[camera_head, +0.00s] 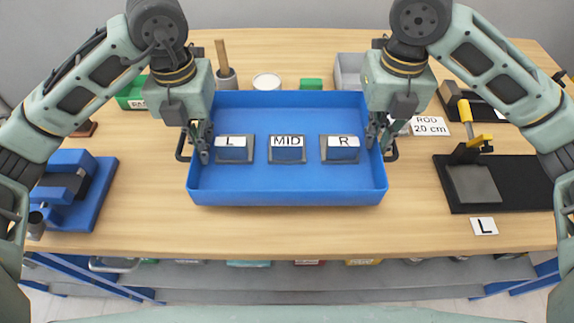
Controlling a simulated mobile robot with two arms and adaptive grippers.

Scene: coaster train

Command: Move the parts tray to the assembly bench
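The blue parts tray (290,198) is in the middle of the head view, over the wooden bench top. It looks level; I cannot tell whether it touches the wood. Inside stand three blocks labelled L (234,149), MID (287,149) and R (340,149). A dark handle sticks out at each short side, the left handle (180,149) and the right handle (393,152). My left gripper (200,142) is at the tray's left wall by its handle. My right gripper (380,133) is at the right wall by its handle. Whether the fingers are closed on anything is unclear.
A blue fixture (80,205) stands on the left of the bench (300,230). A black board with a yellow-handled clamp (475,185) and an L card (484,226) lie at the right. Behind the tray are a cup with a rod (226,78), a white-topped round container (267,82) and a grey bin (349,70).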

